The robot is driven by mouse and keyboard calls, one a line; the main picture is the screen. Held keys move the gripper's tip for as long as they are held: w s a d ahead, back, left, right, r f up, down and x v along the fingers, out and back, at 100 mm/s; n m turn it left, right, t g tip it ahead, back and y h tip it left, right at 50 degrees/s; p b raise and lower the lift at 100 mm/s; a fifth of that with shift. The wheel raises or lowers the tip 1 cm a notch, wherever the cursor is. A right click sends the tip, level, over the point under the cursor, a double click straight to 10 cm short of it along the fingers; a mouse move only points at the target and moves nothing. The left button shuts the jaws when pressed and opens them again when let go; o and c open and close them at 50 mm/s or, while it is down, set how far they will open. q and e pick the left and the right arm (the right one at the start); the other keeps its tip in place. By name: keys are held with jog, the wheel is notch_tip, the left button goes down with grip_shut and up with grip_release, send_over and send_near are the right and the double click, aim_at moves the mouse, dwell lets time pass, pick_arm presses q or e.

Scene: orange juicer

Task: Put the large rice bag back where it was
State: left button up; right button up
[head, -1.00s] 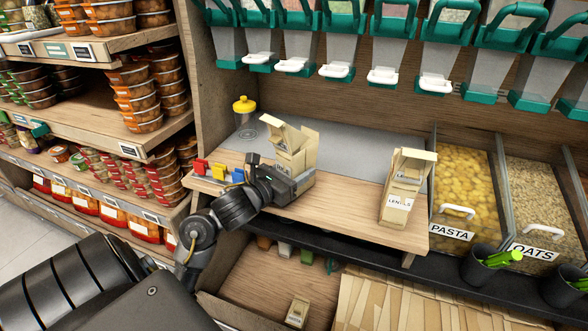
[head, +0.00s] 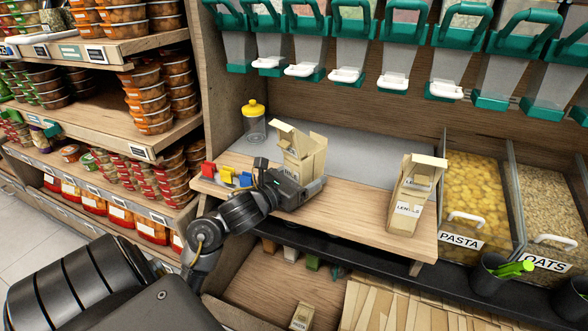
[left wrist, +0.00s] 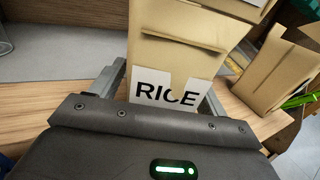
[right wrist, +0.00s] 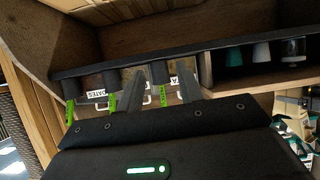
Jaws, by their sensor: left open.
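The large rice bag (head: 302,152) is an open-topped tan paper bag standing upright on the wooden counter (head: 350,218). In the left wrist view its white RICE label (left wrist: 166,92) faces me. My left gripper (head: 300,186) is at the bag, with its fingers on either side of the bag's lower part. The left fingers are open, and I cannot tell whether they touch the bag. My right gripper (right wrist: 160,88) shows only in the right wrist view, with its two fingers apart and nothing between them.
A lentils bag (head: 407,205) stands to the right on the counter. A yellow-lidded jar (head: 254,124) and small red, yellow and blue items (head: 226,174) are at the left. Pasta (head: 465,190) and oats (head: 545,190) bins are farther right. Counter between the bags is clear.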

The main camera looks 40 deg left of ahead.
pick_arm(q)
jog(key=shift+r+p, duration=0.25)
jog(key=shift+p, duration=0.05)
jog(key=s, duration=0.6)
jog(key=shift+s+a+f, duration=0.15)
jog(key=shift+s, duration=0.15)
jog(key=s+p, duration=0.3)
jog(key=s, duration=0.2)
jog(key=shift+s+a, duration=0.2)
pick_arm(e)
jog(key=s+d+f+m+g+h, duration=0.2)
jog(key=s+d+f+g+h, duration=0.2)
jog(key=s+d+f+g, duration=0.3)
jog(key=s+d+g, duration=0.1)
jog(key=s, duration=0.2)
jog(key=shift+s, duration=0.2)
pick_arm(q)
jog(key=shift+d, duration=0.1)
pick_arm(e)
jog(key=shift+d, duration=0.1)
